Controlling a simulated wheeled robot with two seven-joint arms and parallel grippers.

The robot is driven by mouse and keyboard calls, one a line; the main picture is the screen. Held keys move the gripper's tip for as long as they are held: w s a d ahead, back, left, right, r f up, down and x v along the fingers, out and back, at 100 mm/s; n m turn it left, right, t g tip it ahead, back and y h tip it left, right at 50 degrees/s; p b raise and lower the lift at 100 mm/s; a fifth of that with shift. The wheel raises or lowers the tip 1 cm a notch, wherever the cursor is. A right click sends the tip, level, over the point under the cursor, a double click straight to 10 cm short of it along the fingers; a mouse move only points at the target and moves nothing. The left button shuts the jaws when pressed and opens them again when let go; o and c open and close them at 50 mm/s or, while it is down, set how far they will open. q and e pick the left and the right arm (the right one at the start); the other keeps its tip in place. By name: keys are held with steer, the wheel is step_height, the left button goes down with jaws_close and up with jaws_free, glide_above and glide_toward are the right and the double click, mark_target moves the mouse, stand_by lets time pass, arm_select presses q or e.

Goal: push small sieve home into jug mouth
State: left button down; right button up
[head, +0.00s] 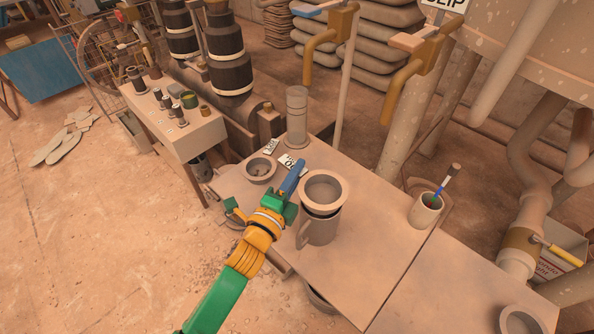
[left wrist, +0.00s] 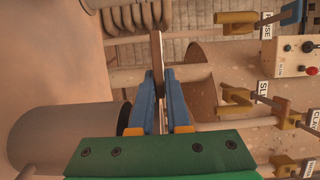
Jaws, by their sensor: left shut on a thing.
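The jug (head: 318,232), a grey-brown mug with a handle at its left, stands upright on the table. The small sieve (head: 323,182) has a wide pale rim and sits over the jug mouth. A dark band shows between its rim and the jug, so the rim stands above the jug's edge. My left gripper (head: 296,178), with blue fingers, is at the left side of the rim. In the left wrist view the fingers (left wrist: 158,92) are shut on the thin rim (left wrist: 157,52), seen edge-on, with the jug (left wrist: 65,135) lower left. My right gripper is not in view.
A clear cylinder (head: 297,118) stands behind. The table (head: 365,265) is bare in front and right of the jug.

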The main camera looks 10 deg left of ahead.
arm_select(q)
steer(key=shift+f+b, duration=1.85)
steer(key=shift+f, duration=0.25)
steer(key=c, duration=0.8)
jaws_free()
steer(key=v, duration=0.7)
steer(key=shift+p, duration=0.3)
steer(key=shift+a, duration=0.1)
